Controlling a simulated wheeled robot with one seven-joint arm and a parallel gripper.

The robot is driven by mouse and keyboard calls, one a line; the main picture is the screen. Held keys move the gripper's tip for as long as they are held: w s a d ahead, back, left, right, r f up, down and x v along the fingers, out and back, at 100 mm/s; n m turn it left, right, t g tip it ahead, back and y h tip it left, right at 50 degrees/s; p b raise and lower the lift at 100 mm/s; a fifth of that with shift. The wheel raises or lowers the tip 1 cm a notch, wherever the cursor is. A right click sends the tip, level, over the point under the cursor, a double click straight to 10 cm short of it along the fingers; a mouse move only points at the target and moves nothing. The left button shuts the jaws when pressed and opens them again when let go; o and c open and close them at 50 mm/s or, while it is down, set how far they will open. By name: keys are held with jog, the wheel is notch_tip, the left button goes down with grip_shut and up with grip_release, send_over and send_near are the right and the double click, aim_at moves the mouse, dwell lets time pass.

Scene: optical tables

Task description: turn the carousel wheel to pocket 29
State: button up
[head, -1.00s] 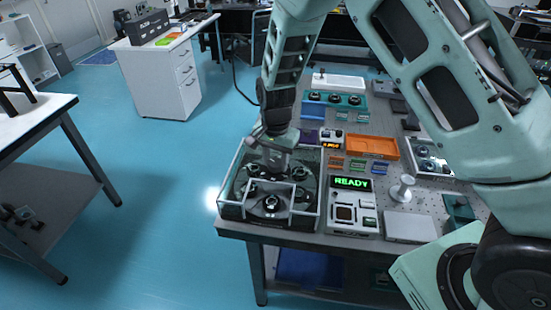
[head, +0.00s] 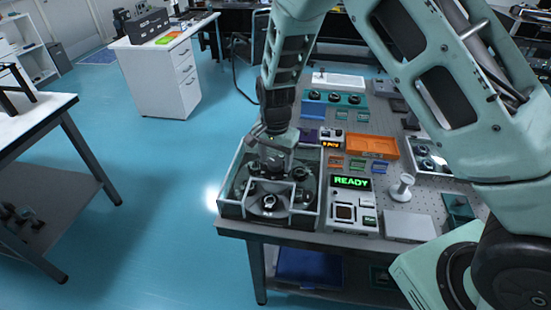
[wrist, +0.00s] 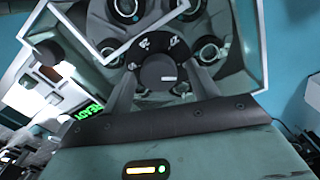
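The carousel (head: 228,208) is a clear-walled case at the front left corner of the table, with several dark round pockets around its wheel. A dark round knob (wrist: 158,72) with a white line stands at the wheel's centre in the wrist view; the line points right. My gripper (head: 270,168) reaches down into the case from above. In the wrist view my gripper (wrist: 162,78) has one finger on each side of the knob, with a small gap seeming to show on both sides. White marks beside the knob are partly hidden and not fully legible.
A panel with a green READY display (head: 351,183) stands right of the case. A small unit with an orange readout (head: 331,144) is behind it; its text is too small to read. An orange tray (head: 372,146) and a white spool (head: 401,187) are farther right. Clear walls surround my gripper.

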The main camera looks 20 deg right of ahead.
notch_tip(320, 180, up, 17)
jog(key=b, duration=0.3)
jog(key=shift+r, duration=0.2)
dwell(0.4)
